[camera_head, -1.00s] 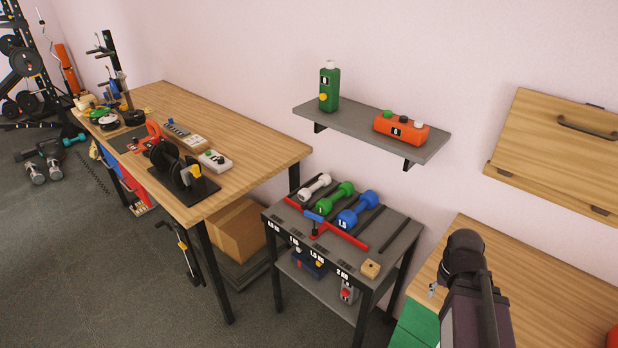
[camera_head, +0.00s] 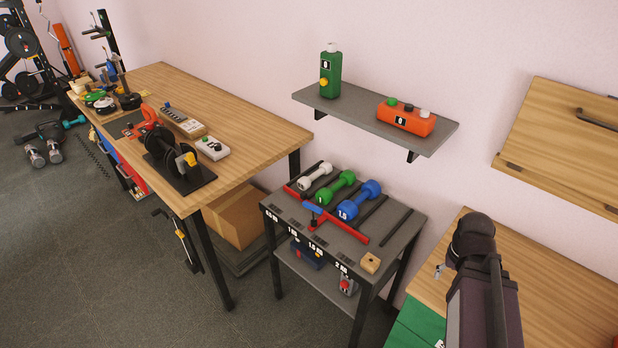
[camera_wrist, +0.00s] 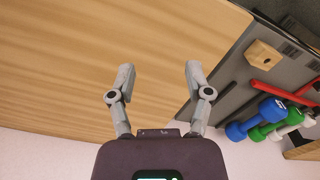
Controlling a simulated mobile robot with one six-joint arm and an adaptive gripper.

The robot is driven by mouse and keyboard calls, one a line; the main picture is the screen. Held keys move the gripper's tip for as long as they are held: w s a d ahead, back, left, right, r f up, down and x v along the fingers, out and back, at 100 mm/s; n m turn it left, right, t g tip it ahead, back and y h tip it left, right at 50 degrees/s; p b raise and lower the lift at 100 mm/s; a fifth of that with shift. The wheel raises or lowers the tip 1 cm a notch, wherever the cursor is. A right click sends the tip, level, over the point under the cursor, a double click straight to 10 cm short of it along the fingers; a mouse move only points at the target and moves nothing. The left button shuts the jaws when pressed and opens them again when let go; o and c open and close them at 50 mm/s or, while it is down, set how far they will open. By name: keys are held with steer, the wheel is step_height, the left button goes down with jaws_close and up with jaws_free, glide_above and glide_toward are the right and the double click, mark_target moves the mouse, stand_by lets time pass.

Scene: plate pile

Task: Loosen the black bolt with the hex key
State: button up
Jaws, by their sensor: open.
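My gripper (camera_wrist: 160,82) is open and empty in the wrist view, its two grey fingers apart over the bare wooden top of the right table. In the head view my arm covers part of that table. I cannot make out a black bolt or a hex key for certain. A small wooden block with a dark hole (camera_head: 370,263) sits at the front right corner of the grey rack; it also shows in the wrist view (camera_wrist: 264,55). A red bar (camera_head: 343,229) and a blue-topped piece (camera_head: 313,208) lie on the rack, apart from my gripper.
The grey rack (camera_head: 392,243) holds white, green and blue dumbbells (camera_head: 361,199). A wall shelf (camera_head: 358,113) above carries a green bottle (camera_head: 330,72) and an orange box (camera_head: 406,118). The long left table (camera_head: 240,118) holds several devices. The right table (camera_head: 580,285) looks mostly bare.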

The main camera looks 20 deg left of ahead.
steer(key=w+a+n, duration=0.1)
steer(key=w+a, duration=0.1)
steer(key=w+a+r+n+p, duration=0.1)
steer(key=w+a, duration=0.2)
steer(key=shift+w+a+r+n+p, duration=0.3)
steer(key=shift+a+r+n+p, duration=0.05)
steer(key=shift+r+n+p, duration=0.05)
steer(key=w+a+r+n+p, duration=0.2)
steer(key=w+a+n, duration=0.3)
steer(key=a, duration=0.7)
step_height(320, 180, up, 4)
steer(key=n+t+p, duration=0.1)
steer(key=n+p, duration=0.3)
steer(key=n, duration=0.3)
glide_above(312, 205)
steer(key=s, duration=0.1)
steer(key=shift+s+a+r, duration=0.1)
steer(key=shift+a+r, duration=0.05)
steer(key=shift+f, duration=0.25)
steer(key=f+b, duration=0.4)
steer(key=w+f+b, duration=0.1)
steer(key=f+b, duration=0.8)
steer(key=shift+w+d+f+b, duration=0.15)
steer(key=shift+d+b, duration=0.05)
steer(key=shift+b, duration=0.15)
